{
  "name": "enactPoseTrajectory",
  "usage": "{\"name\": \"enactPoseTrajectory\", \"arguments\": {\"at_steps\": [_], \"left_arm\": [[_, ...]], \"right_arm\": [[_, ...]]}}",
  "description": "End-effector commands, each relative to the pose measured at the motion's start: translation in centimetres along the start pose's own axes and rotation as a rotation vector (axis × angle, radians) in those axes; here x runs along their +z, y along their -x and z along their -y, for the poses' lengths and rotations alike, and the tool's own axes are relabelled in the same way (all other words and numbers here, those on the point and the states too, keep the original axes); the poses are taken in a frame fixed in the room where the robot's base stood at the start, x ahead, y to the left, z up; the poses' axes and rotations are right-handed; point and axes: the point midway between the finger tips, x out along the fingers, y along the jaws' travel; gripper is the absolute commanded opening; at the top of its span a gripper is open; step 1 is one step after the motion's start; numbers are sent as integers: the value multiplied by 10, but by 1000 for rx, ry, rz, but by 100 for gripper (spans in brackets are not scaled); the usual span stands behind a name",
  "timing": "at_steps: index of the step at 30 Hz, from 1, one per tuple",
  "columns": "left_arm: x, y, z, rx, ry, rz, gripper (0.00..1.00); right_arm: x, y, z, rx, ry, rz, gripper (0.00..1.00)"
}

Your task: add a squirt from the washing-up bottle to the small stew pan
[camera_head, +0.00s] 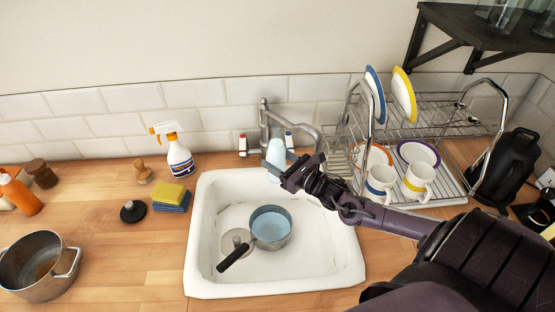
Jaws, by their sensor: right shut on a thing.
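The small stew pan (285,240) stands in the white sink, with a dark handle pointing to the lower left. Its inside looks pale blue, like liquid. My right gripper (277,174) is shut on a pale blue bottle (276,153), which looks like the washing-up bottle. The bottle is roughly upright by the sink's back edge, in front of the tap and behind the pan. Its lower part is partly hidden by the gripper. I cannot tell whether its base touches anything. My left gripper is not in view.
The sink (205,235) has a grey tap (266,125) behind it. A dish rack (450,125) with plates and mugs (380,182) stands to the right. A spray bottle (178,155), sponges (171,196) and a large pot (40,270) are left. The counter left of the sink has free room.

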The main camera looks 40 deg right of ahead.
Motion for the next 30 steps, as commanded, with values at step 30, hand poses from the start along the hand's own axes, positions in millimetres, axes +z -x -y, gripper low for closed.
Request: {"name": "enactPoseTrajectory", "arguments": {"at_steps": [30], "left_arm": [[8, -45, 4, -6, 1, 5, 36]], "right_arm": [[-13, -8, 21, 0, 191, 68, 21]]}}
